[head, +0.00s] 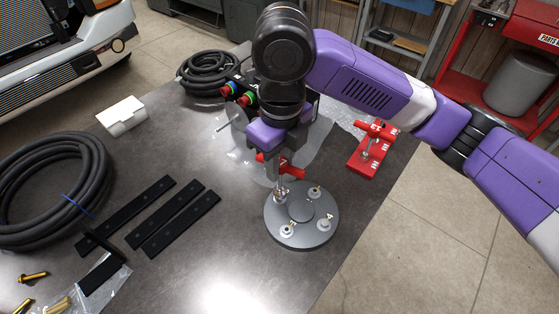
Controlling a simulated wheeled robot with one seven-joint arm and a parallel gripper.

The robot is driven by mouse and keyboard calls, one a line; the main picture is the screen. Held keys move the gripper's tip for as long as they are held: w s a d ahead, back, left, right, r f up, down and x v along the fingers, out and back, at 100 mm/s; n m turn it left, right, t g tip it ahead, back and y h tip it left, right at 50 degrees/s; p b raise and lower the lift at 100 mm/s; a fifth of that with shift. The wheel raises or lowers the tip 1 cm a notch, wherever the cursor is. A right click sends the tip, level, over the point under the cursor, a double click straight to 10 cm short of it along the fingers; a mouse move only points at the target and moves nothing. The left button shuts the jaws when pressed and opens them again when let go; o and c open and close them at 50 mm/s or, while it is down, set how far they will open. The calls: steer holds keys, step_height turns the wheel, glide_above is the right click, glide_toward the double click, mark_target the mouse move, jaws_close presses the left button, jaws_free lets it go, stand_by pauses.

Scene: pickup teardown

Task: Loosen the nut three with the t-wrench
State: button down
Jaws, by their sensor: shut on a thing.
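My gripper (280,157) points down and is shut on the red-handled t-wrench (264,168). The wrench's handle is partly hidden by the gripper. Its shaft runs down to the stud at the back left of the round grey plate (301,236). The wrench's lower end is over or on the nut there (281,198); I cannot tell whether it is seated. Other nuts on studs show at the back right (315,192), the front right (327,225) and the front left (288,231). The number marks are too small to read surely.
A red stand (361,163) with another red tool sits at the table's right edge. A black box with coloured buttons (248,98) is behind my gripper. Black strips (170,225), coiled hoses (45,190) and a white box (122,116) lie left. The table's front middle is clear.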

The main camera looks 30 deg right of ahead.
mark_target(280, 179)
steer(key=shift+f, duration=0.15)
steer(key=shift+f+b, duration=0.35)
steer(key=shift+b, duration=0.1)
steer(key=shift+f+b, duration=0.4)
steer(key=shift+f, duration=0.1)
steer(key=n+b, duration=0.2)
steer(key=shift+f+n, duration=0.2)
steer(key=shift+n, duration=0.1)
steer(key=shift+n+b, duration=0.35)
steer(key=shift+n, duration=0.15)
steer(key=shift+s+r+n, duration=0.1)
steer(key=shift+r+n, duration=0.05)
steer(key=shift+n, duration=0.15)
steer(key=shift+p, duration=0.3)
